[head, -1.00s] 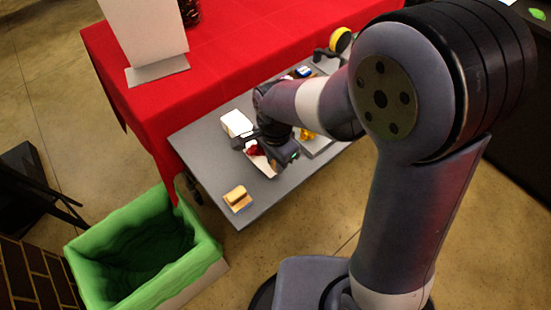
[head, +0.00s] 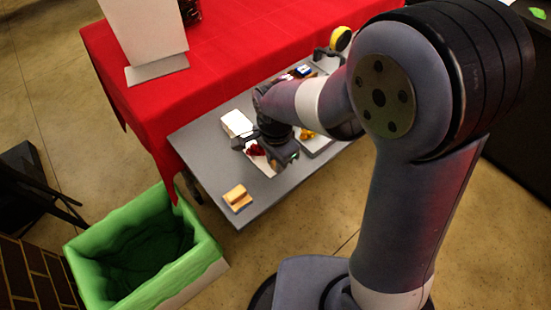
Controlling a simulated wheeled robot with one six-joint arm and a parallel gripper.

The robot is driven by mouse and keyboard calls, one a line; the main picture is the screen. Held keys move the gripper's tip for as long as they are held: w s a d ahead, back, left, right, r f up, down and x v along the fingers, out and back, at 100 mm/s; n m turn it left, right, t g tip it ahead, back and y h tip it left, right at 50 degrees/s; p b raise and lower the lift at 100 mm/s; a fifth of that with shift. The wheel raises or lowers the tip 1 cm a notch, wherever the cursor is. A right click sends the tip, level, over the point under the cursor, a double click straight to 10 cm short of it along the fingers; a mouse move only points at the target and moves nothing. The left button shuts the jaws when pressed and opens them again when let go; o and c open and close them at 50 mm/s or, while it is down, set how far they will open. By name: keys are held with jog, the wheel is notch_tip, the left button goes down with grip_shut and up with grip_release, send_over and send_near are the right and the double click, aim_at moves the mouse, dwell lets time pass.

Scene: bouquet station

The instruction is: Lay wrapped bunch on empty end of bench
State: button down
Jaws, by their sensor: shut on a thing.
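The wrapped bunch (head: 263,166) shows as white paper with a dark red patch beside my gripper, low over the grey bench. My gripper (head: 260,149) is shut on it, and the arm and gripper hide much of it. I cannot tell whether the bunch touches the bench top. The grey bench (head: 206,150) stands in front of the red-covered table. Its near left end is bare apart from a small tan block (head: 237,197).
A white box-like item (head: 236,123) lies on the bench left of my gripper. A grey tray (head: 316,147) and a yellow roll (head: 341,39) are farther right. A green-lined bin (head: 205,243) stands at the lower left. The red table (head: 230,60) holds a white upright board (head: 145,35).

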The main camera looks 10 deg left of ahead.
dwell(0.3)
jog(key=c, duration=0.8)
grip_release()
jog(key=shift+r+p, duration=2.85)
jog(key=shift+r, duration=0.65)
jog(key=shift+f, duration=0.1)
notch_tip(320, 180, down, 7)
jog(key=b, duration=0.5)
jog(key=shift+b, duration=0.4)
